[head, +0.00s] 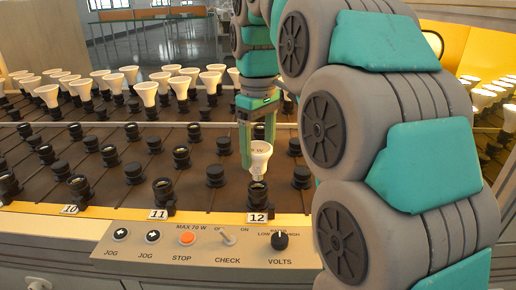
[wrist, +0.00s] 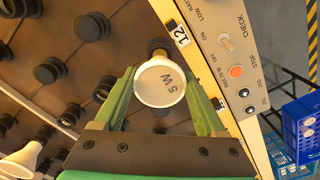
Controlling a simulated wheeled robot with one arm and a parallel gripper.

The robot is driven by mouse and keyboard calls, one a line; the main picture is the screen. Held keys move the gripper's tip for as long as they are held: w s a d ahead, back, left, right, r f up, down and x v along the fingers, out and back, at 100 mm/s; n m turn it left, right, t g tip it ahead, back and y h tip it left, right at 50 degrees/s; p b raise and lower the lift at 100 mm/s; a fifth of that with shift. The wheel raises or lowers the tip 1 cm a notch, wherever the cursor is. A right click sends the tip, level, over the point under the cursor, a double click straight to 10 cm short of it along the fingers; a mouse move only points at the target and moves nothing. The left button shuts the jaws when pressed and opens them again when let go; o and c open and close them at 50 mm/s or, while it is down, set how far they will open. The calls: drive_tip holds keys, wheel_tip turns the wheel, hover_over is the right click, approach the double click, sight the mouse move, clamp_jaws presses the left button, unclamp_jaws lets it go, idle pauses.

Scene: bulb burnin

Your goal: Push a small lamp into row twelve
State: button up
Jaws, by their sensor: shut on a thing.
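A small white lamp (head: 260,162), marked 5 W on its face in the wrist view (wrist: 160,84), is between the two green fingers of my gripper (head: 257,150). The gripper is shut on it. The lamp is upright, face up, directly over the front black socket (head: 258,194) of row twelve, behind the 12 label (head: 257,217). Its narrow lower end meets the socket's top in the head view; I cannot tell how deep it sits. In the wrist view the lamp's face hides most of its neck, and part of the socket (wrist: 158,46) shows beyond it.
Empty black sockets stand around, including one right of row twelve (head: 302,177) and row eleven's front one (head: 163,190). Several larger white lamps (head: 147,93) fill the back rows. A control panel (head: 205,245) with switch and knob runs along the front. A blue crate (wrist: 292,128) stands beyond it.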

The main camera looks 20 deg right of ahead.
sight(258, 163)
drive_tip(key=shift+f+b, duration=0.3)
drive_tip(key=shift+f, duration=0.4)
drive_tip(key=shift+f, duration=0.4)
drive_tip(key=shift+f+b, duration=0.45)
drive_tip(key=shift+f, duration=0.2)
drive_tip(key=o, duration=1.3)
drive_tip(key=shift+o, duration=0.2)
drive_tip(key=shift+w+r, duration=0.1)
drive_tip(key=shift+r, duration=1.65)
drive_tip(key=s+r, duration=0.1)
drive_tip(key=s, duration=1.5)
drive_tip(key=shift+r, duration=0.25)
drive_tip(key=shift+s, duration=0.1)
